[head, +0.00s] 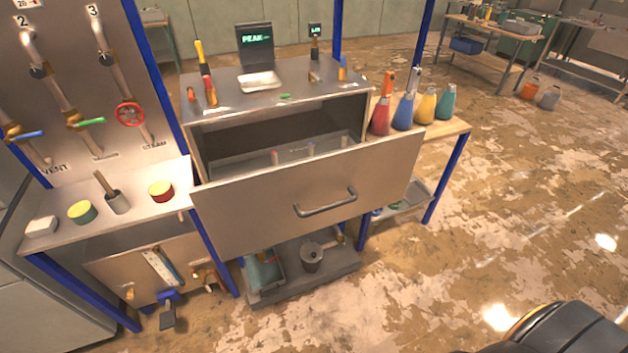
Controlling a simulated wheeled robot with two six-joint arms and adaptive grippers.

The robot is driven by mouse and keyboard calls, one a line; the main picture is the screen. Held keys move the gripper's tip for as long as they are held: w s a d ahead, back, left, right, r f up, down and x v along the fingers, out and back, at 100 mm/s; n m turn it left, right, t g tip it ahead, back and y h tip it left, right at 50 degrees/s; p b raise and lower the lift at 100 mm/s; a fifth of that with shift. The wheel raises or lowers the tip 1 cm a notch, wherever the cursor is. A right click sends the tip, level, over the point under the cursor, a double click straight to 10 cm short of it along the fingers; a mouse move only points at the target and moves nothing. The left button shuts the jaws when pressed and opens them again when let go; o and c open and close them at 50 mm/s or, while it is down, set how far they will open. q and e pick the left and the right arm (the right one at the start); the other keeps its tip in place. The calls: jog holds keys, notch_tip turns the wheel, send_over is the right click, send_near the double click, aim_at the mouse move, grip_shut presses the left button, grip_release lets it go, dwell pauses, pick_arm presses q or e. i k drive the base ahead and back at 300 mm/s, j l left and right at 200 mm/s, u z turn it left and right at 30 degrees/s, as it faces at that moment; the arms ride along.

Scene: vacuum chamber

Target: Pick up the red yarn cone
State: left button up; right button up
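The red yarn cone (381,119) stands upright at the left end of a row of cones on the wooden side table (455,130), just right of the steel cabinet. Its lower part is partly hidden behind the open drawer front, and a narrow orange-red piece rises at its top. A blue cone (403,115), a yellow cone (426,108) and a teal cone (446,104) stand close beside it to the right. Neither of my grippers shows in the head view.
The cabinet's drawer (270,205) is pulled out, its front reaching before the side table. A red valve wheel (130,115) and pipes are on the left panel. A dark rounded body (560,335) fills the bottom right corner. The stained floor (520,210) at right is clear.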

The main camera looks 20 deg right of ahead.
aim_at(379, 123)
jog(key=i+l+u, duration=0.4)
jog(key=l, duration=1.45)
jog(key=l+u, duration=0.4)
jog(key=l, duration=1.4)
jog(key=k, duration=0.05)
